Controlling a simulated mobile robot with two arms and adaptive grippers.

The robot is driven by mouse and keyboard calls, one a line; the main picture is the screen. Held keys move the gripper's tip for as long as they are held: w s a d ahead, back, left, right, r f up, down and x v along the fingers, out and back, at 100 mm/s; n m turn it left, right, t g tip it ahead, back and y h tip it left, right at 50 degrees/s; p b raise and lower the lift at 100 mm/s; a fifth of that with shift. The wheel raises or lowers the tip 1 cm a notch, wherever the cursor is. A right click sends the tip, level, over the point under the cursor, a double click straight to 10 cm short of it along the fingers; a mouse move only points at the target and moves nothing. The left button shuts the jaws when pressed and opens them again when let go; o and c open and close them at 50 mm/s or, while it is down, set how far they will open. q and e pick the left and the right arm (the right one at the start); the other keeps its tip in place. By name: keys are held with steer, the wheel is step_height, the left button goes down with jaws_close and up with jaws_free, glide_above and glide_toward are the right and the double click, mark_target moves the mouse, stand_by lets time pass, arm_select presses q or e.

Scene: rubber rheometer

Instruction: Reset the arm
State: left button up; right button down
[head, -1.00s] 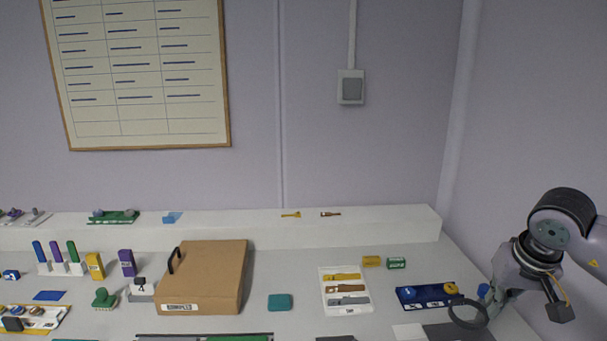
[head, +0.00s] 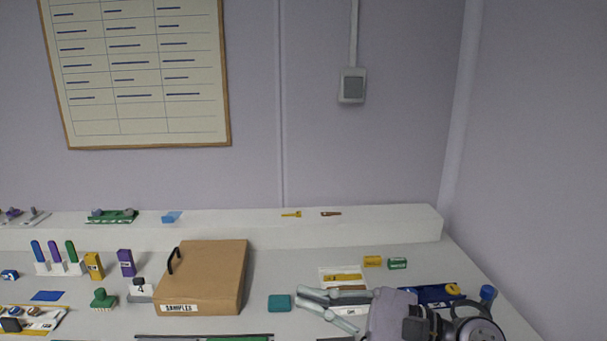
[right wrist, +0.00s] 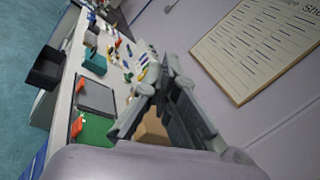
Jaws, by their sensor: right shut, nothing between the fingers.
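My right gripper (head: 300,298) is in the lower right of the head view, its grey fingers pointing left above the bench. It is shut and empty, its fingertips close to the teal block (head: 279,303). It covers part of the white tray (head: 326,270) with the yellow-handled tool. In the right wrist view the right gripper (right wrist: 168,60) shows with its fingers converging at the tips. My left gripper is not in view.
A brown samples box (head: 205,272) stands left of the gripper. A dark blue tray (head: 430,293), a yellow block (head: 372,261) and a green block (head: 397,263) lie around my right arm. A raised white ledge (head: 250,230) runs along the back wall.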

steer(key=w+d+m+t+h, duration=0.4)
steer(key=m+t, duration=0.4)
steer(key=m, duration=0.6)
steer(key=w+d+m+t+h, duration=0.1)
steer(key=d+m+t+h, duration=0.5)
steer(key=m, duration=0.8)
steer(key=s+d+f+m+g+h, duration=0.25)
steer(key=d+f+m+h, duration=0.25)
steer(key=f+m, duration=0.45)
steer(key=s+d+f+m+g+h, duration=0.25)
steer(key=d+f+m+h, duration=0.2)
steer(key=f+m, duration=0.55)
steer(key=s+f+m+g+y, duration=0.1)
steer(key=s+f+m+g, duration=0.85)
steer(key=s+f, duration=0.85)
steer(key=s+f+n+g, duration=0.1)
steer(key=s+f, duration=0.1)
steer(key=f, duration=1.1)
steer(key=s+f+n+g, duration=0.1)
steer(key=s+f+g, duration=0.1)
steer(key=f, duration=1.1)
steer(key=s+d+f, duration=0.2)
steer(key=s+f, duration=1.2)
steer(key=s, duration=0.2)
steer(key=shift+s+d+g, duration=0.15)
steer(key=shift+d+g, duration=0.15)
steer(key=shift+g, duration=0.15)
